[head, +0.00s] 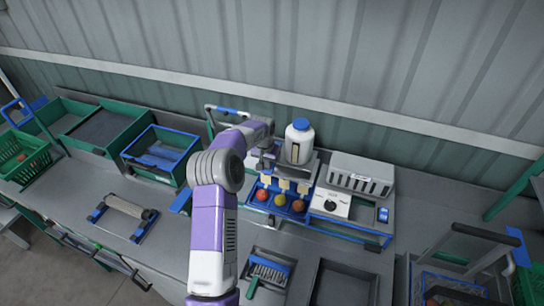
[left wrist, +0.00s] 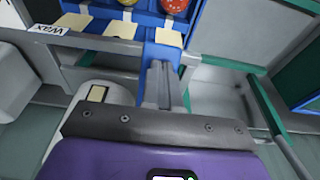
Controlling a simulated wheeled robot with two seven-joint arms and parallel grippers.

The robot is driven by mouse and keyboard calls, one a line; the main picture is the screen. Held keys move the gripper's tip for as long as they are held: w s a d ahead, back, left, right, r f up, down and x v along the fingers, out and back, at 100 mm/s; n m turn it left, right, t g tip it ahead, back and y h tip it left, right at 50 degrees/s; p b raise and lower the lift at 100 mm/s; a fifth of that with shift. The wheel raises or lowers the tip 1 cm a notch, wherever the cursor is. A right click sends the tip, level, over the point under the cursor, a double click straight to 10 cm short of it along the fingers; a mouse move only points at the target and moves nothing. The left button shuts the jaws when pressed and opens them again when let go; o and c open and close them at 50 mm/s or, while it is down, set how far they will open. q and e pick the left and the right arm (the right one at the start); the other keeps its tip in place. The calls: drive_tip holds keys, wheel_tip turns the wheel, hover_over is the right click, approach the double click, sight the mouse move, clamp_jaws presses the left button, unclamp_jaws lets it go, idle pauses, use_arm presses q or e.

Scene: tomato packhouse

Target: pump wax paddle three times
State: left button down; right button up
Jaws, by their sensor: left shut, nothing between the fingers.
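A white wax bottle (head: 299,152) with a blue cap (head: 301,124) stands on the waxing station at the back. Below it, red and orange tomatoes sit in a blue rack (head: 268,207), with pale tabs behind them. In the left wrist view, the rack (left wrist: 140,18), its tabs and a white label reading "WAX" (left wrist: 46,30) show. My left gripper (head: 264,157) is just left of the bottle, pointing down. Its fingers (left wrist: 163,72) are shut and empty, close to a blue part of the station. I cannot make out the paddle for certain. My right gripper is out of view.
A grey slotted box (head: 360,177) and a white dial box (head: 330,202) stand right of the rack. A brush in a dustpan (head: 268,274) and a dark tray (head: 345,284) lie in front. Green crates (head: 102,131) stand left. The bench between them is partly clear.

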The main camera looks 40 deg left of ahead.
use_arm(q)
drive_tip(key=shift+s, duration=0.1)
drive_tip(key=shift+w+p+v, duration=0.15)
drive_tip(key=shift+p+v, duration=0.45)
drive_tip(key=shift+v, duration=0.25)
drive_tip(key=shift+w+p+v, duration=0.2)
drive_tip(key=shift+p+v, duration=0.4)
drive_tip(key=shift+v, duration=0.25)
drive_tip(key=shift+a, duration=0.1)
drive_tip(key=shift+s+b+x, duration=0.15)
drive_tip(key=shift+b+x, duration=0.45)
drive_tip(key=shift+x, duration=0.25)
drive_tip(key=shift+s+b+x, duration=0.2)
drive_tip(key=shift+b+x, duration=0.4)
drive_tip(key=shift+x, duration=0.3)
drive_tip(key=shift+w+p+v, duration=0.2)
drive_tip(key=shift+p+v, duration=0.45)
drive_tip(key=shift+v, duration=0.3)
drive_tip(key=shift+w+p+v, duration=0.15)
drive_tip(key=shift+p+v, duration=0.5)
drive_tip(key=shift+v, duration=0.3)
drive_tip(key=shift+r, duration=0.1)
